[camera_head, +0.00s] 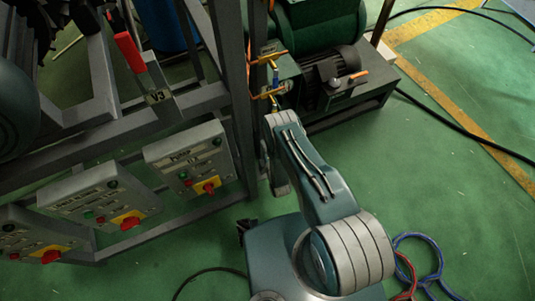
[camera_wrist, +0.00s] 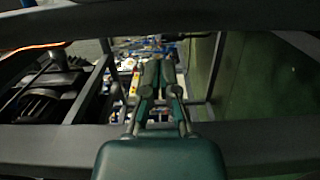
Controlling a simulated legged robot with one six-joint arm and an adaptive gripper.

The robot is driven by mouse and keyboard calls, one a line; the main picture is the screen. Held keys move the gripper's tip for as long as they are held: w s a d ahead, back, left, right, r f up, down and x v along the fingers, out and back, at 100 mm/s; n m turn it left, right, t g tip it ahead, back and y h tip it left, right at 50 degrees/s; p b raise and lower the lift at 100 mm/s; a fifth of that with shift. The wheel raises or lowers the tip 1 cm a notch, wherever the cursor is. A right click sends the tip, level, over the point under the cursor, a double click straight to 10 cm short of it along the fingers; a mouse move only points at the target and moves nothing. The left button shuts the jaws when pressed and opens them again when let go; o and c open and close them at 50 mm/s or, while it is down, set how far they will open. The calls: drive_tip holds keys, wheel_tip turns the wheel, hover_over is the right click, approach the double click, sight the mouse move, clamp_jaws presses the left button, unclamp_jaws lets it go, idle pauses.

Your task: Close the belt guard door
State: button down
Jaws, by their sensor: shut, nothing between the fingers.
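In the wrist view my gripper (camera_wrist: 159,72) points away from the camera, its two fingers close together with nothing held between them. It is framed by dark grey bars in front and behind. I cannot clearly pick out the belt guard door in either view. In the head view my arm reaches up toward the dark frame post, and my gripper cannot be made out there.
A dark metal frame (camera_head: 231,80) carries several grey control boxes (camera_head: 188,160) and a red-handled lever (camera_head: 130,52). A motor and pump (camera_head: 330,78) stand behind my arm. Dark ribbed machinery (camera_wrist: 35,98) is left in the wrist view. Green floor (camera_head: 455,100) at right has cables.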

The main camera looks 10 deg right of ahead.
drive_tip(key=shift+w+d, duration=1.5)
drive_tip(key=shift+d, duration=0.3)
drive_tip(key=shift+a, duration=0.1)
